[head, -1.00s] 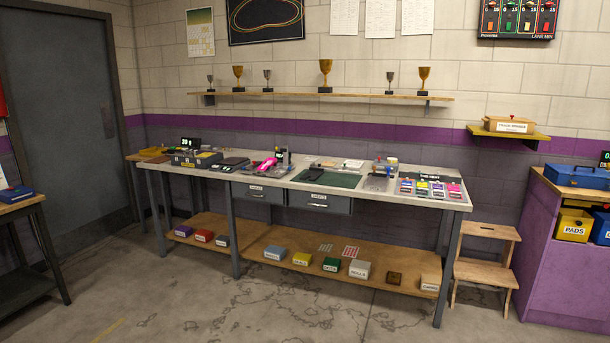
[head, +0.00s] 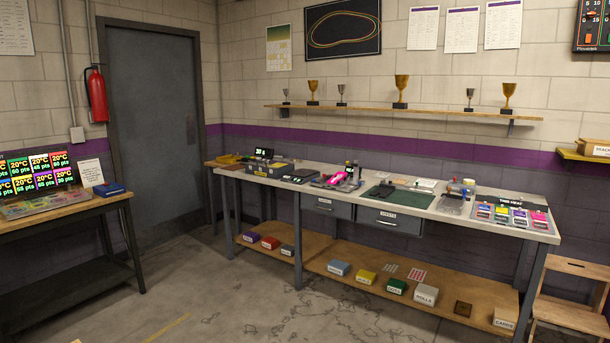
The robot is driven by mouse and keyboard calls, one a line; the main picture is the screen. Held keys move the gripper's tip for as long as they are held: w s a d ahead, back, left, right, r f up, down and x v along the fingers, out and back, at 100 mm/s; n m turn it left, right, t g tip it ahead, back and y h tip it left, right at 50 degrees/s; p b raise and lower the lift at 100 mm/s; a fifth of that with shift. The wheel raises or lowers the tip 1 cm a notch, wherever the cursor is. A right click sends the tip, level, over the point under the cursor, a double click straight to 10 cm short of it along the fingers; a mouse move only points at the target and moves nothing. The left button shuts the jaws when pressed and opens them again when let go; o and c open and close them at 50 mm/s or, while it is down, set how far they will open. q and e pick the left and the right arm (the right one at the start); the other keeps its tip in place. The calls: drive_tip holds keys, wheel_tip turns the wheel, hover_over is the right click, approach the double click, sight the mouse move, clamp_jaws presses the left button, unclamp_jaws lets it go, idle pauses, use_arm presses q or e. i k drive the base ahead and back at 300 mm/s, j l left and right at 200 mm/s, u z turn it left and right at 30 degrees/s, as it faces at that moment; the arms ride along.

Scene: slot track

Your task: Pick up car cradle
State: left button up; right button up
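A bright pink car-like shape (head: 345,178) sits on a dark grey holder (head: 326,182) near the middle of the long workbench (head: 420,212). The holder may be the car cradle, but it is too small to tell for certain. Small dark upright items stand just behind it. Neither of my grippers is in view.
A green mat (head: 399,196) lies right of the pink shape, and a grey case (head: 267,172) stands left. Coloured cards (head: 512,213) lie at the bench's right end. A wooden step stool (head: 570,300) stands at right, a side table (head: 70,211) at left. The floor in front (head: 215,310) is clear.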

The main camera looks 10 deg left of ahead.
sight(384, 191)
drive_tip(key=i+l+z, duration=0.1)
drive_tip(key=i+l, duration=0.2)
drive_tip(key=i, duration=0.2)
drive_tip(key=i+l, duration=0.25)
drive_tip(key=i, duration=0.25)
drive_tip(key=i+l+z, duration=0.15)
drive_tip(key=i+l, duration=0.15)
drive_tip(key=i, duration=0.2)
drive_tip(key=i+j+u, duration=0.15)
drive_tip(key=i+u, duration=0.35)
drive_tip(key=i, duration=0.3)
drive_tip(key=i+l+u, duration=0.2)
drive_tip(key=i+u, duration=0.25)
drive_tip(key=i, duration=0.35)
drive_tip(key=i+j+z, duration=0.15)
drive_tip(key=i, duration=0.2)
drive_tip(key=i+j+z, duration=0.1)
drive_tip(key=i, duration=0.25)
drive_tip(key=i+j+z, duration=0.15)
drive_tip(key=i, duration=0.2)
